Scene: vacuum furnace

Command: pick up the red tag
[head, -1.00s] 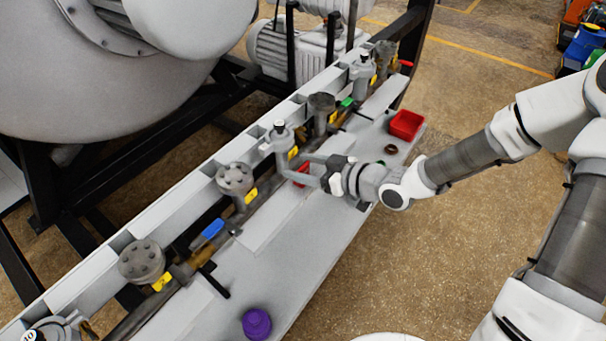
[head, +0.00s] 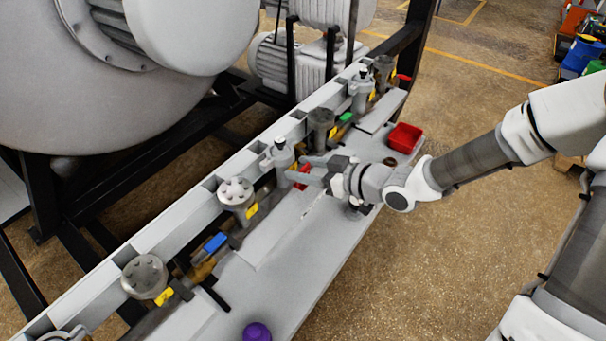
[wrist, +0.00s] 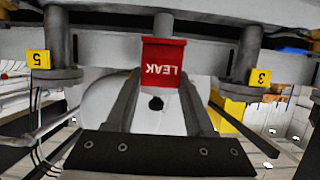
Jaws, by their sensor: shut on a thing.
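The red tag (wrist: 163,65) shows in the wrist view between my two fingers, with the white word LEAK upside down on it. My gripper (wrist: 160,82) is shut on it. In the head view the red tag (head: 300,177) is a small red patch at the tips of my gripper (head: 305,172), beside a grey valve (head: 280,155) on the pipe row. The fingers partly cover it there. I cannot tell whether it still touches the pipework behind it.
Yellow number tags 5 (wrist: 38,60) and 3 (wrist: 261,77) flank the tag on nearby fittings. A red tray (head: 405,138) sits on the grey shelf (head: 290,275). A blue-handled valve (head: 215,243) and a purple knob-like object (head: 257,332) are nearer.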

